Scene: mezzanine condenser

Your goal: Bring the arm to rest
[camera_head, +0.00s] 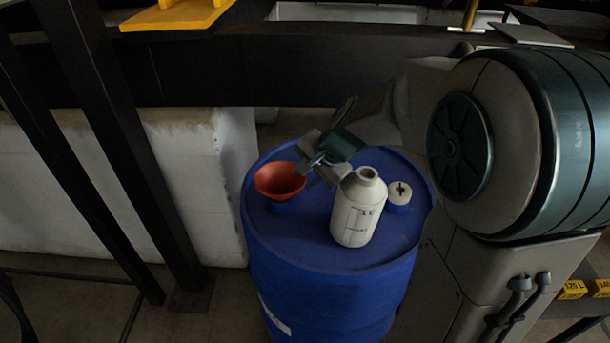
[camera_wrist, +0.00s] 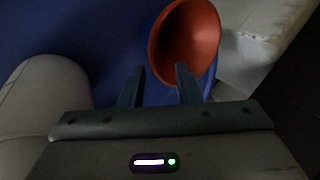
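My gripper (camera_head: 312,168) hangs over the top of a blue drum, between an orange funnel and a white bottle. In the wrist view my gripper (camera_wrist: 160,78) shows two fingers apart with nothing between them. The orange funnel (camera_head: 279,180) sits on the left of the drum top; it also shows just beyond the fingertips in the wrist view (camera_wrist: 184,40). The white bottle (camera_head: 357,208) stands upright and uncapped on the drum, right of my gripper; a pale rounded part of it appears at the left of the wrist view (camera_wrist: 42,95).
The blue drum (camera_head: 330,285) bears the funnel, the bottle and a small white-topped cap (camera_head: 399,193) at right. Dark steel posts (camera_head: 125,150) stand at the left, a dark beam (camera_head: 230,72) runs behind, and a yellow platform (camera_head: 178,14) is at upper left.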

